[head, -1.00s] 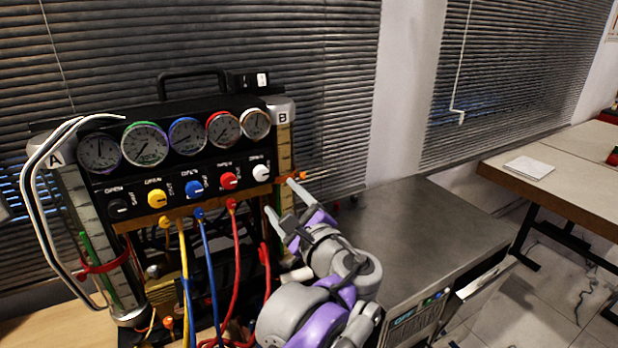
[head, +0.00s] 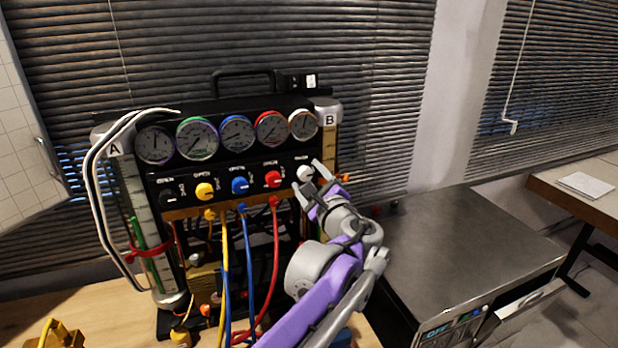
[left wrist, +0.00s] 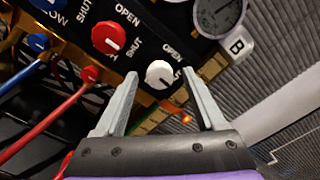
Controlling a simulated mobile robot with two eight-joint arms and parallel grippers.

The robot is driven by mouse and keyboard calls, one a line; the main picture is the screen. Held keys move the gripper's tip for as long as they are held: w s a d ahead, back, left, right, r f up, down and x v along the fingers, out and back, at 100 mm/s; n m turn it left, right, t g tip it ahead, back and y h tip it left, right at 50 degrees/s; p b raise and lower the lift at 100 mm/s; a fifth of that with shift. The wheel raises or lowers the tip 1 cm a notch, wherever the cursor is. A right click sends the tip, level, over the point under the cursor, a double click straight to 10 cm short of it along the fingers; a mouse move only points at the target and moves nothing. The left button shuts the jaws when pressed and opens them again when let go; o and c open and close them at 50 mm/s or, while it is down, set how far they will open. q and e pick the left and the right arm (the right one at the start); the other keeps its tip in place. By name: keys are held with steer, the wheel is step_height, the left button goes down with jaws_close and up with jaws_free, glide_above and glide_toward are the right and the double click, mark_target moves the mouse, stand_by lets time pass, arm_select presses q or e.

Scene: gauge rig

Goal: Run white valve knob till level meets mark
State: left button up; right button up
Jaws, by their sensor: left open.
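The white valve knob (head: 305,173) is at the right end of the knob row on the black gauge panel (head: 222,166). In the left wrist view the white knob (left wrist: 159,74) shows between the fingertips. My left gripper (head: 311,179) is open in front of the knob, one finger to each side; it also shows in the left wrist view (left wrist: 160,85). I cannot tell whether the fingers touch the knob. Tube B (head: 329,150), at the panel's right side, is partly hidden by my arm. An orange marker (head: 345,178) sits beside it. Its level is not readable. My right gripper is out of view.
The red knob (head: 272,179) is close left of the white one. Coloured hoses, including a red hose (head: 276,255), hang below the panel. Tube A (head: 145,225) stands at the left. A steel cabinet (head: 450,240) is at the right, its top mostly clear.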

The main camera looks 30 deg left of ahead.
arm_select(q)
steer(key=shift+w, duration=0.1)
jaws_close()
steer(key=shift+r+n, duration=0.1)
steer(key=shift+n, duration=0.2)
steer(key=n+p, duration=0.3)
steer(key=n, duration=0.1)
steer(key=shift+r, duration=0.15)
steer(key=shift+n+p, duration=0.3)
steer(key=shift+p, duration=0.05)
steer(key=shift+f, duration=0.25)
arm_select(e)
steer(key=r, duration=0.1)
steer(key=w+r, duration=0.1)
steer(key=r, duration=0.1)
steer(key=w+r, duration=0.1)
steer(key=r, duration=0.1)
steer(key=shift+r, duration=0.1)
arm_select(q)
jaws_free()
